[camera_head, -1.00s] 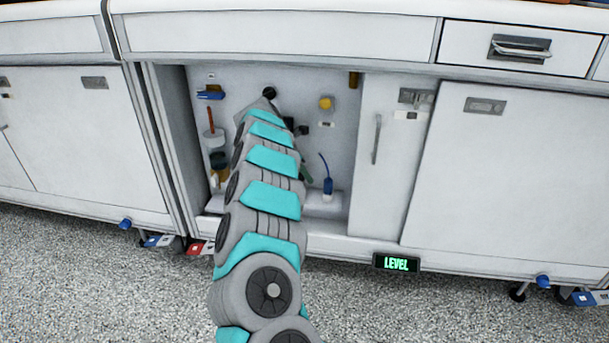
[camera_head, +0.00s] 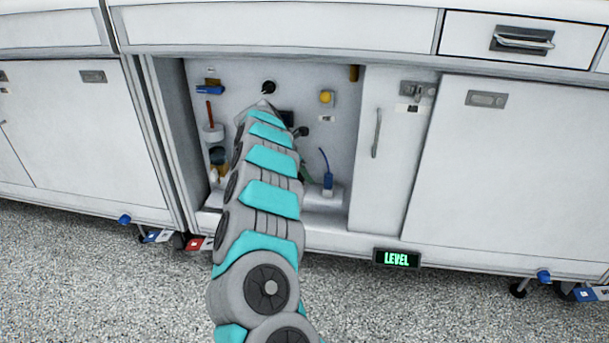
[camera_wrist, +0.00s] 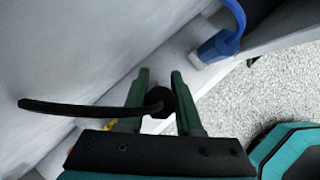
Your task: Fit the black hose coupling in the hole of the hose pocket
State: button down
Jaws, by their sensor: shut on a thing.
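My gripper (camera_wrist: 160,76) has two green fingers. It is shut on the black hose coupling (camera_wrist: 159,101), a dark round piece between the fingers with a black hose (camera_wrist: 80,108) running off to the left. In the head view my arm hides the coupling and most of the gripper, low in the open cabinet bay. A white ledge (camera_head: 328,203) runs along the bay's floor, and a blue hose connector (camera_head: 327,182) stands on it. That connector also shows in the wrist view (camera_wrist: 219,45), right of and beyond the fingertips. I cannot make out the pocket's hole.
On the bay's back wall are a black round fitting (camera_head: 268,87), a yellow knob (camera_head: 326,97) and a dark fitting (camera_head: 301,131). A blue item (camera_head: 210,90) and a white cup (camera_head: 213,132) are at the left. A cabinet door (camera_head: 385,150) bounds the right.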

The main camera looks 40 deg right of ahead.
jog(key=shift+f+b, duration=0.35)
jog(key=shift+f, duration=0.4)
jog(key=c, duration=0.5)
grip_release()
jog(key=shift+r, duration=0.1)
jog(key=v, duration=0.7)
jog(key=shift+a+r+p, duration=0.2)
jog(key=shift+r+p, duration=0.05)
jog(key=shift+p, duration=0.05)
jog(key=shift+a, duration=0.1)
